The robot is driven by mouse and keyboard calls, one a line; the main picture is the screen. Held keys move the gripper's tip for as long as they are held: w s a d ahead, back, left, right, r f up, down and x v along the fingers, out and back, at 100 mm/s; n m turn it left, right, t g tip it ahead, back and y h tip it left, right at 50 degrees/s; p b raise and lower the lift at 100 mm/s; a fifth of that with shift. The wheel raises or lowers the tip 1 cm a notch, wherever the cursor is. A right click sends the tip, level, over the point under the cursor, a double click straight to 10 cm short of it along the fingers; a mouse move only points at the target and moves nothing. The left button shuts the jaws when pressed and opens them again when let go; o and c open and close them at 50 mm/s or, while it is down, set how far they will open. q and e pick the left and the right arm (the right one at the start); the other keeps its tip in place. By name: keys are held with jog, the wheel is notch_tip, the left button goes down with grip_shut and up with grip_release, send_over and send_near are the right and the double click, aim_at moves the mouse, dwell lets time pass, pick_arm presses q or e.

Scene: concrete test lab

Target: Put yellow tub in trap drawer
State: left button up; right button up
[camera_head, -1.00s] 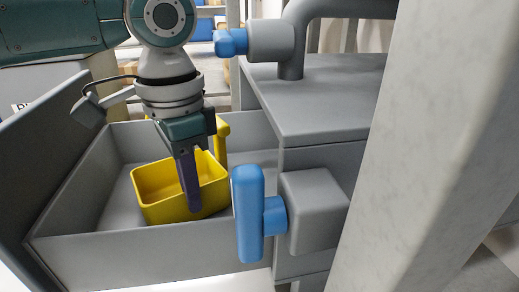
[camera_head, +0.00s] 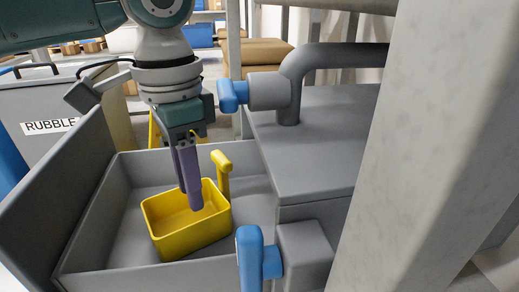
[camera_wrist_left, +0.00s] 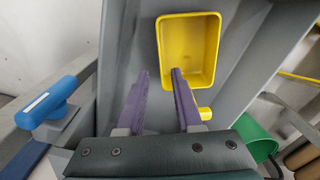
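The yellow tub (camera_head: 187,238), an open box with an upright handle at its back right, sits inside the open grey trap drawer (camera_head: 120,280). My left gripper (camera_head: 194,204) points down over the tub, its purple fingertips overlapping the tub's opening in the head view. In the left wrist view the two fingers (camera_wrist_left: 159,72) are apart with nothing between them. The tub (camera_wrist_left: 189,50) lies beyond the tips, with the right tip overlapping its near edge. Exact height above the tub is hard to tell. My right gripper is not in view.
A grey cabinet (camera_head: 315,150) stands right of the drawer, with a blue-handled pipe valve (camera_head: 233,95) above and another blue handle (camera_head: 250,258) at the front. A pale post (camera_head: 420,160) blocks the right. A grey bin labelled RUBBLE (camera_head: 50,125) stands behind left.

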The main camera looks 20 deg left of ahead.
pick_arm(q)
notch_tip(320, 180, up, 5)
jog(key=shift+f+p, duration=0.2)
jog(key=shift+p, duration=0.9)
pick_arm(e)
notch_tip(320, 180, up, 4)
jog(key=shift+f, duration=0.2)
